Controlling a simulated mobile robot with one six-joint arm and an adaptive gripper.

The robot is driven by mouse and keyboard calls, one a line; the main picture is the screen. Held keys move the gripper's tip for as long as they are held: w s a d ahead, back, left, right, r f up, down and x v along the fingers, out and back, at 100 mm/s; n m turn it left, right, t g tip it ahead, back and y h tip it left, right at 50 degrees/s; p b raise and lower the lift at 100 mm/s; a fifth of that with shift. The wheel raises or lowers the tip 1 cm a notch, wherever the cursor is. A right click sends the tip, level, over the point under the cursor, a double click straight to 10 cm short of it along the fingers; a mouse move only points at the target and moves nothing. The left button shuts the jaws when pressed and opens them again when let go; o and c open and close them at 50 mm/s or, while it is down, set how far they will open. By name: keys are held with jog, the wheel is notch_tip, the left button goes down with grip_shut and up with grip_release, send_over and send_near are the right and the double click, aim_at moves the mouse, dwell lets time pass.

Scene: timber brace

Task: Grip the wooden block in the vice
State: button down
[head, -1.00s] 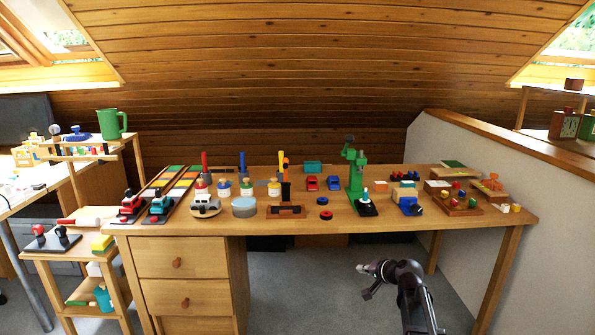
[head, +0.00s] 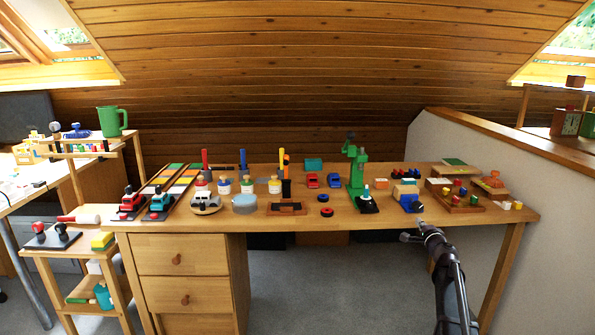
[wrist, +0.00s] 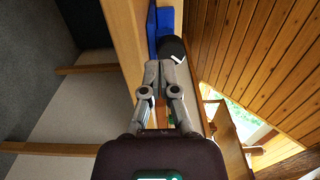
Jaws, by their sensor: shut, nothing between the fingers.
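The blue vice (head: 409,198) stands on the workbench, right of the green press, with a dark round knob facing the front. A pale wooden block (head: 405,189) shows at the vice's top; whether it sits between the jaws is too small to tell. My gripper (head: 421,224) is at the bench's front edge, just in front of the vice and apart from it. In the wrist view my gripper (wrist: 165,66) is shut and empty, its fingertips close to the black knob (wrist: 172,48). Part of the blue vice (wrist: 163,22) shows beyond; the block is not clear there.
The workbench (head: 340,222) has a green press (head: 357,180) left of the vice and a wooden tray (head: 455,200) with coloured knobs at its right. A white partition (head: 490,170) rises on the right. Bare bench top lies in front of the press.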

aim_at(413, 218)
jog(key=shift+w, duration=0.15)
jog(key=shift+w+a, duration=0.2)
jog(key=shift+w, duration=3.15)
jog(key=shift+d+r, duration=0.15)
jog(key=shift+d, duration=0.2)
jog(key=shift+a+r+p, duration=0.2)
jog(key=shift+r+p, duration=0.55)
jog(key=shift+p, duration=0.15)
jog(key=shift+d+r+p, duration=0.2)
jog(key=shift+r+p, duration=0.2)
jog(key=shift+a+r, duration=0.15)
jog(key=shift+a, duration=0.25)
jog(key=shift+s, duration=0.1)
jog(key=shift+s+d, duration=0.1)
jog(key=shift+s, duration=2.85)
